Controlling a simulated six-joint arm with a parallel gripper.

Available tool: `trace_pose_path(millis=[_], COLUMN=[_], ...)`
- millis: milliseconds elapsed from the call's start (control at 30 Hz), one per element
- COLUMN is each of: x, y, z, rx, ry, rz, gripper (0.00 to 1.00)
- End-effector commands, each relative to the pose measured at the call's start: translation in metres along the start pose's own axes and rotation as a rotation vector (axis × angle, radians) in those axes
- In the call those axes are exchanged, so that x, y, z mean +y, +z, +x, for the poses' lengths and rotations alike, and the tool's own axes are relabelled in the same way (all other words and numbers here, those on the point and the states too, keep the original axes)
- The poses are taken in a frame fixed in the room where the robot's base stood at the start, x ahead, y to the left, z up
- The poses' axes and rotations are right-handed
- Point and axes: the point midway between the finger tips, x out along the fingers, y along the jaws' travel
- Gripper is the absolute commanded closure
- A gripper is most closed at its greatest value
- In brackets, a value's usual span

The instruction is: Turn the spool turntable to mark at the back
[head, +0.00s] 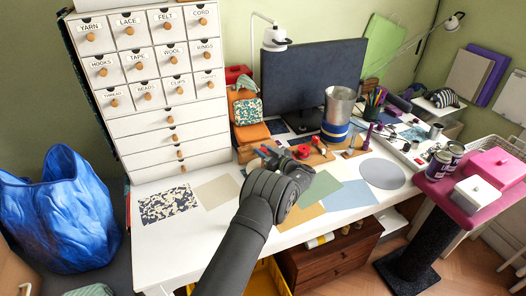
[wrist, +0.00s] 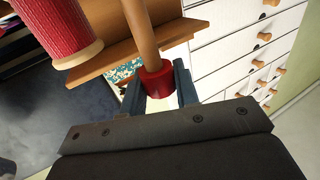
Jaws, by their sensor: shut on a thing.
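The spool turntable is partly in view: its wooden tiers (wrist: 185,38) fill the top middle of the wrist view, with a large red thread spool (wrist: 65,28) at the upper left. A wooden peg (wrist: 140,28) with a red collar (wrist: 158,80) at its end sits between the fingers of my gripper (wrist: 158,92). My gripper is shut on this peg at the red collar. In the head view my gripper (head: 268,155) is low over the desk, beside a red spool (head: 303,151). My wrist hides part of the turntable there. I cannot make out the mark.
A white drawer cabinet (head: 163,128) stands left of my gripper. An orange bag (head: 251,133) and a dark monitor (head: 312,80) stand behind it. A metal can (head: 339,105) and a pen holder (head: 374,110) are to the right. Flat coloured sheets (head: 350,195) lie on the white desk's front.

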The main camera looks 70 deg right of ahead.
Motion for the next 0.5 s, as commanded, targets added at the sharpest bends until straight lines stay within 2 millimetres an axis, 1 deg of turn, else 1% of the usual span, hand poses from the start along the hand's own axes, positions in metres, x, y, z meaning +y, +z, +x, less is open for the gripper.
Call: trace_pose_path(millis=[200,500], x=[0.0015,0.0013], y=[-0.0001,-0.0014], z=[0.0005,0.0007], rx=[0.002,0.001], ry=[-0.112,-0.221], rz=[-0.003,-0.002], gripper=[1.00,1.00])
